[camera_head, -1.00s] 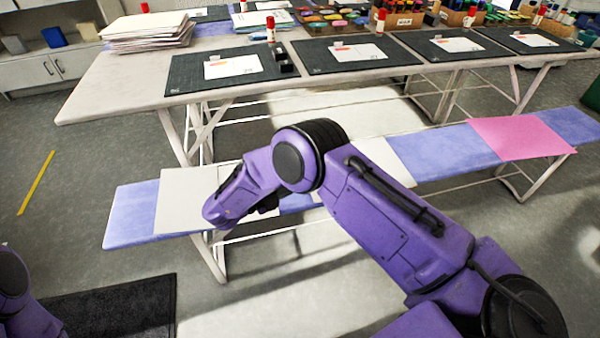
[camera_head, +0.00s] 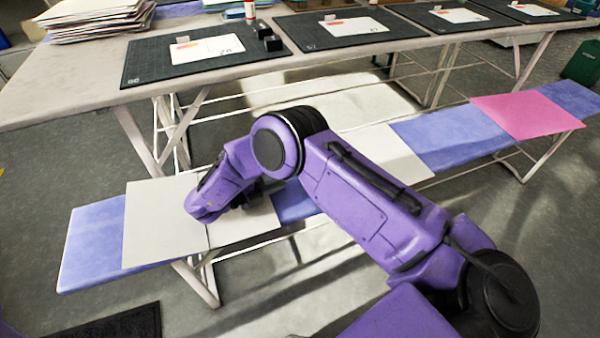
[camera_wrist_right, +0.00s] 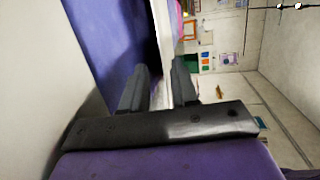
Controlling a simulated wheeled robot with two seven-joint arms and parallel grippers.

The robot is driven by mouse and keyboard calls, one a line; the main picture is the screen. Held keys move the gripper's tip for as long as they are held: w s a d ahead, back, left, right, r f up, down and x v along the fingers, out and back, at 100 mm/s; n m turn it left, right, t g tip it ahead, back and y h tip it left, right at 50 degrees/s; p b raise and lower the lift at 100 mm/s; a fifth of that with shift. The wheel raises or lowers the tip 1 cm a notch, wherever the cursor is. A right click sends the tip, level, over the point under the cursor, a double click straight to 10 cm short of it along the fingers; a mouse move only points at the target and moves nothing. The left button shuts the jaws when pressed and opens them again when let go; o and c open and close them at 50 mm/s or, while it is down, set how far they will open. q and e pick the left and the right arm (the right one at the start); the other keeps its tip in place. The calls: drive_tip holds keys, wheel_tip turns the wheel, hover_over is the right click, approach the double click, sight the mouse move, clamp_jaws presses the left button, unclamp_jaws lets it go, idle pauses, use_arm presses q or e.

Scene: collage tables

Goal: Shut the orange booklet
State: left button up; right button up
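No orange cover shows in these views. On the bench, two white panels lie side by side like an open booklet (camera_head: 150,232), the right one partly hidden by my right arm. My right gripper (camera_head: 262,190) is low over the right panel, mostly behind my wrist. In the right wrist view my right gripper (camera_wrist_right: 160,82) has its two dark fingers apart. A pale edge runs down towards the gap between them; I cannot tell whether it lies between the fingers. A pale surface fills the left of that view. My left gripper is out of view.
The long bench (camera_head: 88,245) has blue padding, with another white panel (camera_head: 385,150) and a pink one (camera_head: 528,115) further right. Behind it stands a table (camera_head: 60,95) with dark mats (camera_head: 150,68) and a paper stack (camera_head: 95,18).

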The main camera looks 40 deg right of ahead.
drive_tip(key=d, duration=0.2)
drive_tip(key=d+f, duration=0.1)
drive_tip(key=d, duration=0.5)
drive_tip(key=shift+s+f+b, duration=0.2)
drive_tip(key=shift+b, duration=0.1)
clamp_jaws()
idle(0.8)
